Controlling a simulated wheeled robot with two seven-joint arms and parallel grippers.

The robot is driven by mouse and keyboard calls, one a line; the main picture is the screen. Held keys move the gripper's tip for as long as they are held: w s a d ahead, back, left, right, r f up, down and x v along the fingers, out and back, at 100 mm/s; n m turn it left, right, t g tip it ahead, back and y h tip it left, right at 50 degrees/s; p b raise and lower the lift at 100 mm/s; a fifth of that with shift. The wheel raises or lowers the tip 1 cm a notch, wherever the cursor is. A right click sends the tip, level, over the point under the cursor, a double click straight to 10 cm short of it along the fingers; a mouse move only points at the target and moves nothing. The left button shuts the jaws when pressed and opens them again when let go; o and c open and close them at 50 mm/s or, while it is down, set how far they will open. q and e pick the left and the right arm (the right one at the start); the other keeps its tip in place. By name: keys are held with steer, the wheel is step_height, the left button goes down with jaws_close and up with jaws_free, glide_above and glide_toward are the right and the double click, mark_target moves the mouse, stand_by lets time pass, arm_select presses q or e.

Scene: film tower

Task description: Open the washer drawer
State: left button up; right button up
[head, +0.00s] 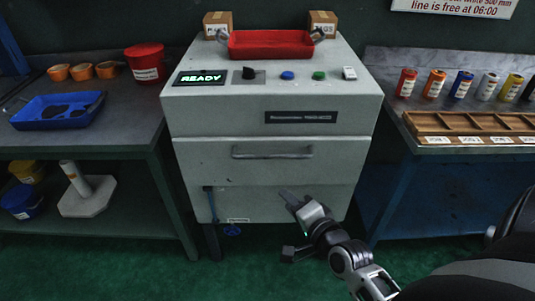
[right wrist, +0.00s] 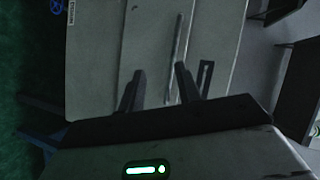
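The washer (head: 187,120) is a pale grey cabinet in the middle of the head view, with a lit "READY" display. Its drawer (head: 215,170) looks shut, its front flush with the cabinet. The drawer's bar handle (head: 272,153) runs across its upper part. My right gripper (head: 292,199) shows below the handle, in front of the lower panel. In the right wrist view the right gripper (right wrist: 161,70) has its two fingers apart with nothing between them. The handle (right wrist: 177,50) appears there as an upright bar beyond the fingertips, near the right-hand finger. My left gripper is out of view.
A red tray (head: 270,52) and two cardboard boxes stand on the washer top. The left bench holds a blue tray (head: 57,122) and a red tub (head: 145,62). The right bench holds several canisters and a wooden divided tray (head: 470,126). Green floor lies in front.

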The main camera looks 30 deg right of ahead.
mark_target(276, 158)
steer(key=w+d+m, duration=0.1)
steer(key=w+d, duration=0.1)
steer(key=w, duration=0.3)
steer(key=w+d+f+m+h+b, duration=0.1)
steer(key=w+d+m, duration=0.1)
steer(key=w, duration=0.4)
steer(key=w+d+m, duration=0.2)
steer(key=w, duration=0.3)
steer(key=shift+w+d+f+t+h, duration=0.15)
steer(key=shift+w+d+t+h, duration=0.05)
steer(key=shift+w+t+h, duration=0.1)
jaws_close()
